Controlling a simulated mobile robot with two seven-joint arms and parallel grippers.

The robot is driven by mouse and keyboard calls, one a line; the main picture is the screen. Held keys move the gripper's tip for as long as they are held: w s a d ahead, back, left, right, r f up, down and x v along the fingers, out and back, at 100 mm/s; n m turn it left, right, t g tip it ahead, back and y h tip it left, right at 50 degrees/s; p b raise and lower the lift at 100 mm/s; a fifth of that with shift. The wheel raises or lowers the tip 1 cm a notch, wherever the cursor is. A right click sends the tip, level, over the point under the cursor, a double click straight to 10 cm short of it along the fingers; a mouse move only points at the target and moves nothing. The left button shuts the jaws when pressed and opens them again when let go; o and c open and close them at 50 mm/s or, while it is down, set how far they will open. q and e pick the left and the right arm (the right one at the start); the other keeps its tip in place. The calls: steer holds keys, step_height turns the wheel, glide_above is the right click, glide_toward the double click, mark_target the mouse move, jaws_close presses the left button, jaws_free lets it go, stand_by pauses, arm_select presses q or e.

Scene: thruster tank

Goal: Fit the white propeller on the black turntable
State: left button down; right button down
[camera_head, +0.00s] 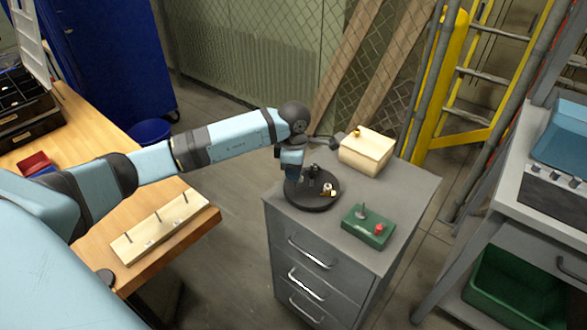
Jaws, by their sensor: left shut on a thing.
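The black turntable (301,197) is a round dark disc on top of the grey drawer cabinet. My left arm reaches in from the left and bends down over the disc. My left gripper (318,177) is low over the turntable and shut on a small white piece, which looks like the white propeller (328,187). Small brown parts show beside the white piece. The fingers hide part of it, and I cannot tell whether it touches the turntable or is seated on it. My right gripper is not in view.
A pegged wooden board (160,228) lies on the left table. A bench stands right.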

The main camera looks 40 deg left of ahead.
mark_target(294, 190)
arm_select(q)
steer(key=shift+f+b, duration=0.3)
steer(key=shift+f, duration=0.2)
steer(key=shift+f, duration=0.15)
steer(key=shift+f, duration=0.1)
steer(key=shift+f+b, duration=0.5)
steer(key=shift+f, duration=0.25)
stand_by(0.3)
steer(key=shift+f+b, duration=0.45)
steer(key=shift+b, duration=0.05)
steer(key=shift+f, duration=0.3)
stand_by(0.4)
steer(key=c, duration=0.9)
jaws_free()
